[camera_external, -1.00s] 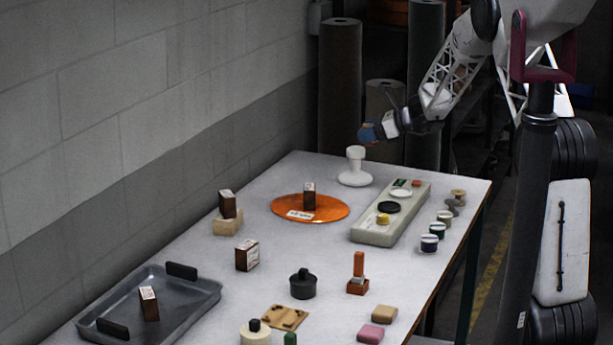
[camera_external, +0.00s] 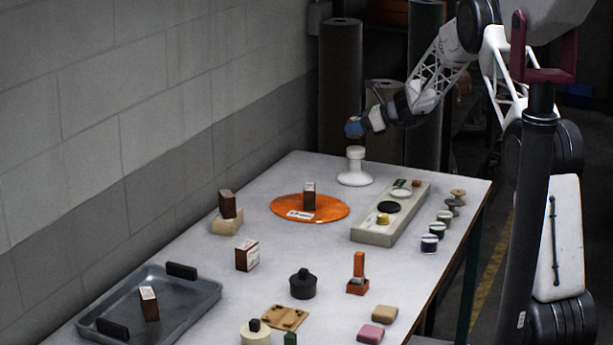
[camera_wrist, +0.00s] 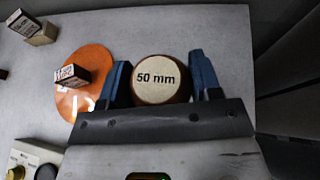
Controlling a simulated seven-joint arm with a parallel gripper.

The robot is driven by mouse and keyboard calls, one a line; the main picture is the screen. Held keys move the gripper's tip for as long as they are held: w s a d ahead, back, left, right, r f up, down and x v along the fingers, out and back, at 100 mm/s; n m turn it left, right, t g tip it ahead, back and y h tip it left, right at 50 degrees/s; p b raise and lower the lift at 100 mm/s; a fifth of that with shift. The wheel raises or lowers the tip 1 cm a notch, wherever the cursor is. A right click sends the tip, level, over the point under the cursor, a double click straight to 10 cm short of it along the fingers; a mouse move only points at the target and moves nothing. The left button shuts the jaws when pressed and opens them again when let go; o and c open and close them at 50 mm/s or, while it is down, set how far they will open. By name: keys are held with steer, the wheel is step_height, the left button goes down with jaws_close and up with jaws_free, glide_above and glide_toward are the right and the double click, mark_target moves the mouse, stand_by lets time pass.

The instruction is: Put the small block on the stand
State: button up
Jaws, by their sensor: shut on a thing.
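My gripper (camera_external: 356,128) is shut on a round brown block (camera_wrist: 161,79) with a pale face marked "50 mm". In the wrist view the block sits between the two blue fingers. In the external view the fingers mostly hide it. A white stand (camera_external: 355,178) with a wide foot and a round top is at the far end of the table. The gripper appears just above the stand's top in the external view; whether anything touches cannot be told. The stand is not visible in the wrist view, where the gripper and block cover that area.
An orange disc (camera_external: 330,212) bearing a dark block (camera_external: 309,197) lies left of the stand. A long pale tray (camera_external: 375,236) with several small items is to its right, beside several spools (camera_external: 437,229). Wall at left; a grey pan (camera_external: 205,290) stands in front.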

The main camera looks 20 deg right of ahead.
mark_target(354, 137)
steer(key=shift+f, duration=1.75)
steer(key=shift+f, duration=0.1)
steer(key=o, duration=1)
steer(key=shift+c, duration=0.2)
steer(key=v, duration=1.2)
